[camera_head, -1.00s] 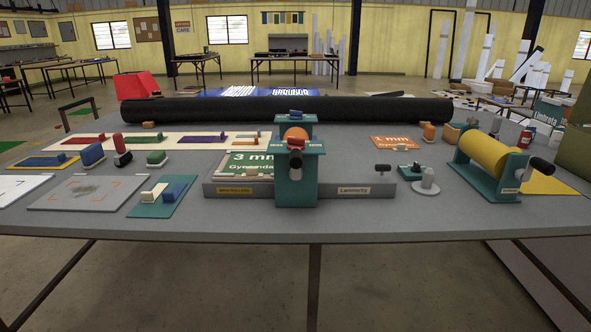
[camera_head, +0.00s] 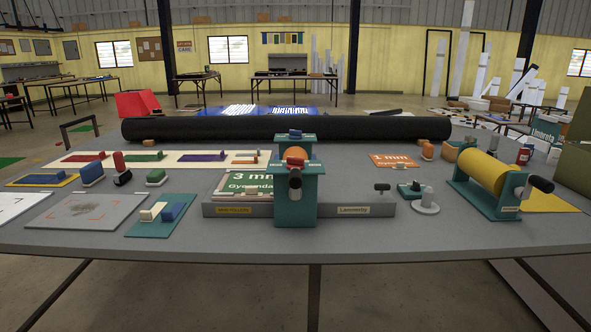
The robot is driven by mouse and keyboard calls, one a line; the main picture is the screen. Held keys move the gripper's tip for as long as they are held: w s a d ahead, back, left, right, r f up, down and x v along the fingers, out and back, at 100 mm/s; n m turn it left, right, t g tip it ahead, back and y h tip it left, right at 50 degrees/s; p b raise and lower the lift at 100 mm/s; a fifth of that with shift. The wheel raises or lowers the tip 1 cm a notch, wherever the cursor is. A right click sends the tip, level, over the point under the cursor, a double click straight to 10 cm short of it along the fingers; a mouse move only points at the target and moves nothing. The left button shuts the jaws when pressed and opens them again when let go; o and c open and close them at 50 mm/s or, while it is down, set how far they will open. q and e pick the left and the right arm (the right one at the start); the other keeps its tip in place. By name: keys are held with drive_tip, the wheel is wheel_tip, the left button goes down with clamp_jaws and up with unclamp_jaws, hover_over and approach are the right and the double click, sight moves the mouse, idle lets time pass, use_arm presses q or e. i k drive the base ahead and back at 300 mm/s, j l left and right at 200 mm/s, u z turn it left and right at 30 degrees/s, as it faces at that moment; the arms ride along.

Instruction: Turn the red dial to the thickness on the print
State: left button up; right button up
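A teal press with a grey base (camera_head: 375,209) stands at the middle front of the table. Its teal housing (camera_head: 296,205) carries an orange roller end, a small red part (camera_head: 295,172) that may be the red dial, and a dark-handled crank (camera_head: 295,184). Markings on the red part are too small to read. A green and white print (camera_head: 250,181) reading "3 mm" lies on the press's left side. An orange card (camera_head: 393,160) reading "1 mm" lies on the table to the right, behind the press. Neither of my grippers is in view.
A long black roll (camera_head: 285,128) lies across the back of the table. A yellow roller on a teal stand (camera_head: 487,173) is at right. Colored hand stamps and pads (camera_head: 155,177) cover the left. The table's front strip (camera_head: 300,250) is clear.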

sight(292, 161)
drive_tip(key=i+j+z, duration=0.1)
drive_tip(key=j, duration=0.25)
drive_tip(key=i+j+z, duration=0.25)
drive_tip(key=i+j, duration=0.15)
drive_tip(key=j, duration=0.3)
drive_tip(key=i+j+z, duration=0.15)
drive_tip(key=j, duration=0.25)
